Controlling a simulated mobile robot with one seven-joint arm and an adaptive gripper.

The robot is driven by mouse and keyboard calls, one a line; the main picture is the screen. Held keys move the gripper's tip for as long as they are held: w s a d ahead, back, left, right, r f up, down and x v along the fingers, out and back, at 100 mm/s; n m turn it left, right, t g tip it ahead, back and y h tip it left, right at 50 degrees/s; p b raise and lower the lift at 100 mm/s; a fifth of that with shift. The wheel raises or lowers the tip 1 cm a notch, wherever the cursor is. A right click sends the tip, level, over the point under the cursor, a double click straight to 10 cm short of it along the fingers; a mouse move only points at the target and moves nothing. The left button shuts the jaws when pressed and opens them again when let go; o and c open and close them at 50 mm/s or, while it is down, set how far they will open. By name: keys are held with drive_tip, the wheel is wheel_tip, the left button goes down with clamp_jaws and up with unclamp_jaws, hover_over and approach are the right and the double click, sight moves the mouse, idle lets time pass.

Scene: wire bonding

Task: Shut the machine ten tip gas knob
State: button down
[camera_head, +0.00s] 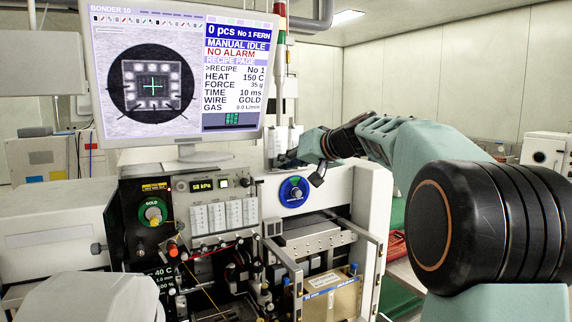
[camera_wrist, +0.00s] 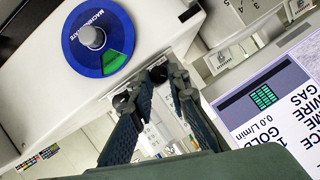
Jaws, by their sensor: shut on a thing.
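In the wrist view, my gripper (camera_wrist: 153,82) has its two dark fingers closed in on a small dark part at the machine's white front, beside the blue dial. This part appears to be the tip gas knob (camera_wrist: 158,73); the fingers hide most of it, so its turned position cannot be told. In the head view, my gripper (camera_head: 290,153) reaches in from the right, just below the monitor's right corner, and the knob cannot be made out there. The monitor (camera_head: 178,75) shows a gas reading of 0.0 L/min, also legible in the wrist view (camera_wrist: 262,98).
A blue dial (camera_head: 293,192) with a grey knob and green sector is on the white panel below my gripper; it fills the upper left of the wrist view (camera_wrist: 112,62). A green GOLD knob (camera_head: 153,213) is further left. An open bay with wires and a cardboard-coloured box (camera_head: 332,299) lies below.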

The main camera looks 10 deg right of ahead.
drive_tip(key=c, duration=1.8)
unclamp_jaws()
drive_tip(key=shift+c, duration=0.2)
drive_tip(key=v, duration=1.2)
